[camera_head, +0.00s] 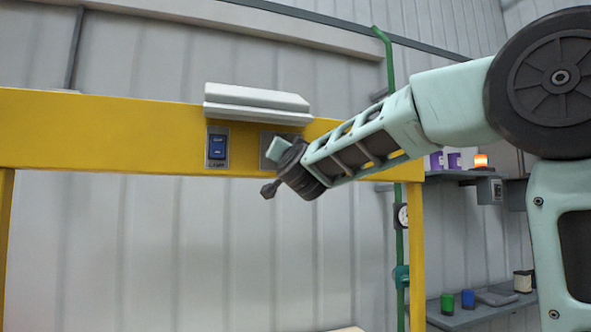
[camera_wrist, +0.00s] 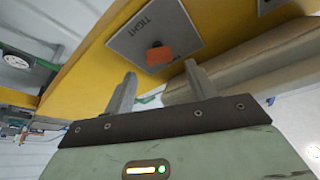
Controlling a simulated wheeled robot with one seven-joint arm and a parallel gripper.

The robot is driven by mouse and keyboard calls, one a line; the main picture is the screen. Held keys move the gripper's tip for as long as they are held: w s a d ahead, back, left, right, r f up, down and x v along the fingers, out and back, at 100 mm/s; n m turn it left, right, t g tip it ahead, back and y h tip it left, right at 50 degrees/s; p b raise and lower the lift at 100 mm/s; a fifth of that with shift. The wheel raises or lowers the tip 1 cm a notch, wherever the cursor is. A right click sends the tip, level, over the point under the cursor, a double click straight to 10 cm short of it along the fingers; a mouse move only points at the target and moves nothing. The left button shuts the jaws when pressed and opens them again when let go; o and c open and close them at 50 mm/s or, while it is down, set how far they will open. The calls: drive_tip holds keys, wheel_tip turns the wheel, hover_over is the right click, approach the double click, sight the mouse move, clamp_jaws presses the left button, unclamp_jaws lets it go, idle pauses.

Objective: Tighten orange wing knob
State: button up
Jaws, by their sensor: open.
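The orange wing knob (camera_wrist: 159,55) sits on a grey plate (camera_wrist: 182,20) marked "TIGHT", fixed to the yellow beam, in the wrist view. My gripper (camera_wrist: 158,82) is open and empty in the wrist view, its two fingers pointing toward the plate. The knob lies just beyond the fingertips, roughly between them in the picture; I see no contact. In the head view, the end of my arm is in front of the yellow beam (camera_head: 100,128) and covers much of the grey plate (camera_head: 267,150) and the knob.
A blue switch (camera_head: 217,147) on its own plate is to the left on the beam. A pale ledge (camera_head: 256,103) juts out above both plates. A green pipe (camera_head: 391,75) and shelves with an orange lamp (camera_head: 481,161) stand to the right.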

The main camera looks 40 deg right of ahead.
drive_tip(key=p+v, duration=0.4)
drive_tip(key=v, duration=0.8)
drive_tip(key=shift+s, duration=0.2)
drive_tip(key=shift+a+f, duration=0.1)
